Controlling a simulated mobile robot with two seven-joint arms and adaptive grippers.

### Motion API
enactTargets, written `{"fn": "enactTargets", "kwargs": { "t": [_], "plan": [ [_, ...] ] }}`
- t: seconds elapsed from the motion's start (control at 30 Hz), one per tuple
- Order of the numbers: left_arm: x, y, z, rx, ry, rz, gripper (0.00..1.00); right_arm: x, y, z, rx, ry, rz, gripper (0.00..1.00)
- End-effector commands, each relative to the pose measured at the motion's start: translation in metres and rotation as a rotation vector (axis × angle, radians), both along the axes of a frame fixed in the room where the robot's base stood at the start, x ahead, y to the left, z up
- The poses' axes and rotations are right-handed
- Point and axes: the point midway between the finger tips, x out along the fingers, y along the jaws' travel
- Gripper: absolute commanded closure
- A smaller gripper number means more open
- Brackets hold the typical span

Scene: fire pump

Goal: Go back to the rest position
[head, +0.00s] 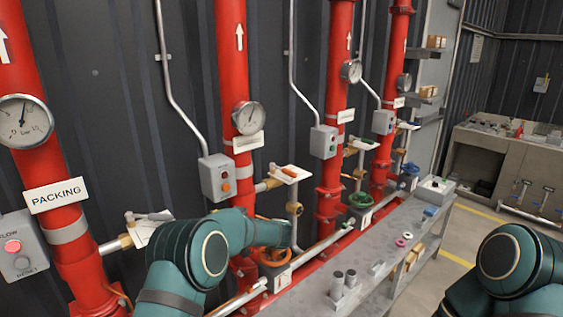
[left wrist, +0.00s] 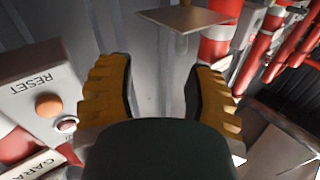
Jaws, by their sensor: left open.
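My left arm (head: 205,250) comes in from the bottom of the head view and reaches right, in front of the red pipes. Its gripper cannot be made out there. In the left wrist view my left gripper (left wrist: 163,88) is open, its two yellow ribbed fingers wide apart with nothing between them. A grey control box (left wrist: 45,90) marked RESET, with an orange button, is left of the fingers, apart from them. A flat plate (left wrist: 188,18) on a post is beyond the fingertips. My right arm (head: 510,270) shows at the bottom right; its gripper is out of view.
Red pipes (head: 232,70) with gauges line the dark wall. A control box (head: 216,177) and an orange handwheel (head: 270,256) are near my left arm. A grey bench (head: 395,235) holds small parts. A sink counter (head: 490,160) stands at the back right, with clear floor before it.

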Motion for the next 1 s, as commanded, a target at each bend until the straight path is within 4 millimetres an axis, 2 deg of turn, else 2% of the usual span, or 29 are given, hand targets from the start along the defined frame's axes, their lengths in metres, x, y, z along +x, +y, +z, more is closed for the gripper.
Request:
{"fn": "enactTargets", "kwargs": {
  "t": [0.1,0.17,0.2,0.27,0.3,0.37,0.4,0.47,0.5,0.57,0.7,0.8,0.9,1.0],
  "plan": [
    [0.017,0.010,-0.052,-0.024,0.001,-0.258,0.48,-0.001,0.000,-0.010,-0.001,0.003,0.002,0.53],
    [0.022,0.007,-0.083,-0.071,0.010,-0.409,0.48,-0.002,0.001,-0.014,0.000,0.004,0.003,0.53],
    [0.023,0.003,-0.105,-0.115,0.025,-0.508,0.48,-0.002,0.001,-0.017,0.000,0.005,0.003,0.53],
    [0.018,-0.006,-0.140,-0.201,0.055,-0.647,0.48,-0.002,0.001,-0.021,-0.001,0.007,0.004,0.53],
    [0.011,-0.015,-0.165,-0.271,0.083,-0.733,0.48,-0.003,0.001,-0.023,-0.001,0.007,0.004,0.53],
    [-0.006,-0.030,-0.199,-0.385,0.132,-0.850,0.48,-0.003,0.001,-0.027,-0.001,0.009,0.005,0.53],
    [-0.020,-0.041,-0.221,-0.464,0.169,-0.913,0.48,-0.003,0.001,-0.029,-0.002,0.010,0.005,0.53],
    [-0.045,-0.056,-0.250,-0.585,0.228,-0.992,0.48,-0.004,0.002,-0.032,-0.002,0.011,0.007,0.53],
    [-0.064,-0.067,-0.267,-0.665,0.269,-1.034,0.48,-0.004,0.002,-0.033,-0.002,0.011,0.007,0.53],
    [-0.096,-0.081,-0.290,-0.785,0.335,-1.085,0.48,-0.004,0.002,-0.036,-0.002,0.012,0.007,0.53],
    [-0.178,-0.112,-0.327,-1.057,0.499,-1.154,0.48,-0.005,0.002,-0.042,-0.003,0.013,0.009,0.53],
    [-0.235,-0.128,-0.341,-1.220,0.613,-1.166,0.48,-0.005,0.002,-0.045,-0.003,0.014,0.010,0.53],
    [-0.280,-0.138,-0.346,-1.338,0.706,-1.162,0.48,-0.006,0.002,-0.047,-0.002,0.015,0.010,0.53],
    [-0.309,-0.143,-0.347,-1.412,0.767,-1.153,0.48,-0.006,0.003,-0.049,-0.002,0.016,0.011,0.53]
  ]
}}
